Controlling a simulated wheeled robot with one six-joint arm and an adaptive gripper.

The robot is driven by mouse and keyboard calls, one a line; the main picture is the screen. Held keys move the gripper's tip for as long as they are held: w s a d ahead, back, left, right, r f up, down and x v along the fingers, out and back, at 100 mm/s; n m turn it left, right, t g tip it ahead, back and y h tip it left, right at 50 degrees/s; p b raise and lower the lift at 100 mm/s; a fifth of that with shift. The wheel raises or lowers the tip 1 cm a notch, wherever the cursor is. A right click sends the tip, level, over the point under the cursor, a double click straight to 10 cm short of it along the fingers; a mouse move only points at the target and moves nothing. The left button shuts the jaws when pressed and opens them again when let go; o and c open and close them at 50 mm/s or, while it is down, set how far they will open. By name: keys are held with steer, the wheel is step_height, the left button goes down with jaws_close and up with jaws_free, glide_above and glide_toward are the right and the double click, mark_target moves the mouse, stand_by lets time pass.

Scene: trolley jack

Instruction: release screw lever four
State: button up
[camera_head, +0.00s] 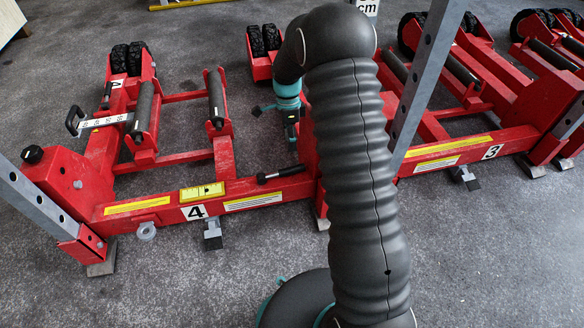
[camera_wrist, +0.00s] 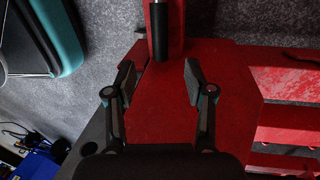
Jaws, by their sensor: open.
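Jack four (camera_head: 195,212) is a red frame with a "4" label on its front beam. A short black lever handle (camera_head: 282,174) lies along the top of that beam near its right end, close to my arm. My gripper (camera_head: 291,135) points down just behind the handle, partly hidden by my arm. In the wrist view my gripper (camera_wrist: 159,78) is open, its two fingers apart over a red plate (camera_wrist: 165,105). A black cylindrical grip (camera_wrist: 167,35) shows beyond the fingertips, roughly centred between them. I cannot tell how far below the fingers it is. Nothing is held.
Rollers (camera_head: 216,98), a black-handled lever (camera_head: 75,120) and wheels (camera_head: 128,58) sit on jack four's left part. A grey perforated post (camera_head: 425,80) stands right of my arm. Jack three (camera_head: 460,150) is farther right. Grey floor (camera_head: 480,260) is clear in front.

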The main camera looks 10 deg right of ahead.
mark_target(285, 172)
steer(key=f, duration=0.3)
steer(key=s+f+b, duration=0.1)
steer(key=f, duration=0.3)
steer(key=s+f, duration=0.1)
steer(key=f, duration=0.3)
steer(key=shift+s, duration=0.1)
jaws_close()
